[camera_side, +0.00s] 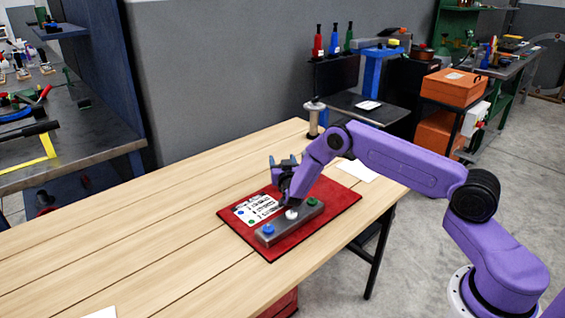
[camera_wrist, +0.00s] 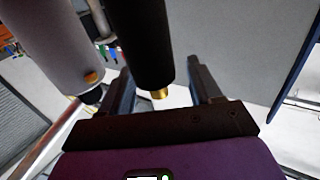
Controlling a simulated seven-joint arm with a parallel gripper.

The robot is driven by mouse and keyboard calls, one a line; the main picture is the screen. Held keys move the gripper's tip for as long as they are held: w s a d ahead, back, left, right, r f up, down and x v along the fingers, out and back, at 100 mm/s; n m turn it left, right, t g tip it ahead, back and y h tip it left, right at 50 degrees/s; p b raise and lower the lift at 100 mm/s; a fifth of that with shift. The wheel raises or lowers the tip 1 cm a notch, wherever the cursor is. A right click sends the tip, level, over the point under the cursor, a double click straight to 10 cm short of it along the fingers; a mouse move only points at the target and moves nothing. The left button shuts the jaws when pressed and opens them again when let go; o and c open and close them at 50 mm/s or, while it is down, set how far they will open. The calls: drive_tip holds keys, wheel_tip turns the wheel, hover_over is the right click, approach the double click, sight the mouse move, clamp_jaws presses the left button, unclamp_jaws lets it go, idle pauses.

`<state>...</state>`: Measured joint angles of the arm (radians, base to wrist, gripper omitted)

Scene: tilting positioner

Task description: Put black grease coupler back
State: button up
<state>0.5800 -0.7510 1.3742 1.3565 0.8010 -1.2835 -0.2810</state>
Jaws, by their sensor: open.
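A black cylinder with a brass tip (camera_wrist: 150,45), which looks like the black grease coupler, shows in the wrist view between the two fingers of my gripper (camera_wrist: 162,78). The fingers stand apart, and I cannot tell whether they touch it. In the side view my gripper (camera_side: 284,161) is over the red mat (camera_side: 330,212), beside a grey bar (camera_side: 279,227) with blue (camera_side: 268,229), white (camera_side: 292,214) and green (camera_side: 312,202) round tops. I cannot make out the black cylinder in that view.
A printed card (camera_side: 255,208) lies on the mat. A grey cylinder (camera_wrist: 62,45) is left of the black one in the wrist view. A post (camera_side: 314,118) stands at the table's far corner. A white sheet (camera_side: 357,170) lies behind the mat.

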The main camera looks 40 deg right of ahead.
drive_tip(key=shift+s, duration=0.25)
drive_tip(key=v, duration=0.2)
drive_tip(key=shift+s+a, duration=0.2)
drive_tip(key=shift+a, duration=0.1)
wheel_tip(320, 180, up, 7)
drive_tip(key=shift+r, duration=0.2)
drive_tip(key=s+a+r+n+g+y, duration=0.1)
drive_tip(key=s+a+r+n+y, duration=0.15)
drive_tip(key=a+y, duration=0.45)
drive_tip(key=s+a+r+n+y, duration=0.1)
drive_tip(key=a+r+n+y, duration=0.15)
drive_tip(key=a, duration=0.85)
drive_tip(key=s+a+r+n+g+y, duration=0.1)
drive_tip(key=s+a+n+g+y, duration=0.2)
drive_tip(key=s+a, duration=0.3)
drive_tip(key=s+a+r+n+g+y, duration=0.1)
drive_tip(key=s+a+n+g+y, duration=0.2)
drive_tip(key=s, duration=0.5)
drive_tip(key=s+n+g, duration=0.4)
drive_tip(key=s+g, duration=0.1)
drive_tip(key=s, duration=1.3)
drive_tip(key=s+d+r+n+g+h, duration=0.1)
drive_tip(key=s+d+n+h, duration=0.3)
drive_tip(key=s+d, duration=0.8)
drive_tip(key=s+g+h, duration=0.1)
drive_tip(key=s, duration=0.2)
drive_tip(key=shift+d+g, duration=0.2)
drive_tip(key=shift+g, duration=0.2)
